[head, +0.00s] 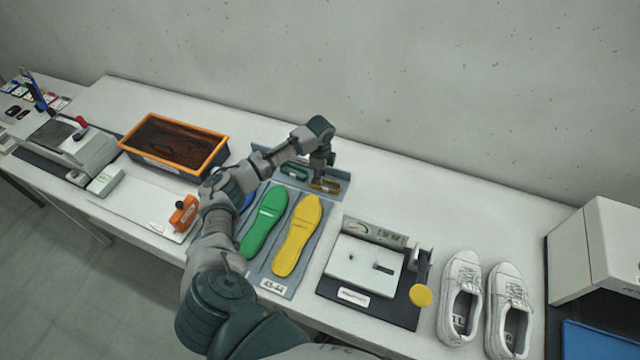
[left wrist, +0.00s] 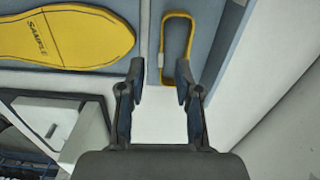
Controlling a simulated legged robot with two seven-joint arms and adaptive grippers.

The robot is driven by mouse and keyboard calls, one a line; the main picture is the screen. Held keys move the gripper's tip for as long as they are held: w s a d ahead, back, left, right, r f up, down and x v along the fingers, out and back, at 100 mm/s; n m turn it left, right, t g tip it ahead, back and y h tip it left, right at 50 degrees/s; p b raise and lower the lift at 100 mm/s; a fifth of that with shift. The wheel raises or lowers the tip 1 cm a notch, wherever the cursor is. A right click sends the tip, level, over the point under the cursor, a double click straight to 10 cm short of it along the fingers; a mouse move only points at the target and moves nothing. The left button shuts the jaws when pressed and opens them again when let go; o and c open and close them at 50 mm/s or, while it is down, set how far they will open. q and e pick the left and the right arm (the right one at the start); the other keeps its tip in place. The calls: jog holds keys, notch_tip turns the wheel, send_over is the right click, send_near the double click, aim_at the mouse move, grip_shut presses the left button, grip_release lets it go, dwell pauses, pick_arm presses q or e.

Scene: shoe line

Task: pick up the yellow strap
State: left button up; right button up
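The yellow strap (head: 331,188) is a small loop lying on the grey tray (head: 262,162) at its back right, beside the green strap (head: 289,173). In the left wrist view the yellow strap (left wrist: 163,45) is a long, narrow loop with a small pale tag. My left gripper (head: 319,178) points down over the strap. In the left wrist view its fingers (left wrist: 160,72) are apart, with the near end of the loop between the tips and part of it behind the right finger. I cannot tell whether they touch it. My right gripper is not in view.
Green (head: 265,222) and yellow (head: 297,236) insoles lie on the grey mat in front. A white fixture with a dial (head: 362,264) and white shoes (head: 462,297) stand to the right. An orange-rimmed bin (head: 222,146) stands left. The table's back right is clear.

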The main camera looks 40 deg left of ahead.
aim_at(319, 189)
pick_arm(q)
jog(key=shift+s+a+f, duration=0.1)
jog(key=shift+a+f, duration=0.15)
jog(key=shift+f, duration=0.45)
jog(key=f, duration=0.5)
jog(key=shift+w+a, duration=0.2)
jog(key=shift+d+r, duration=0.1)
jog(key=shift+d, duration=0.45)
grip_shut()
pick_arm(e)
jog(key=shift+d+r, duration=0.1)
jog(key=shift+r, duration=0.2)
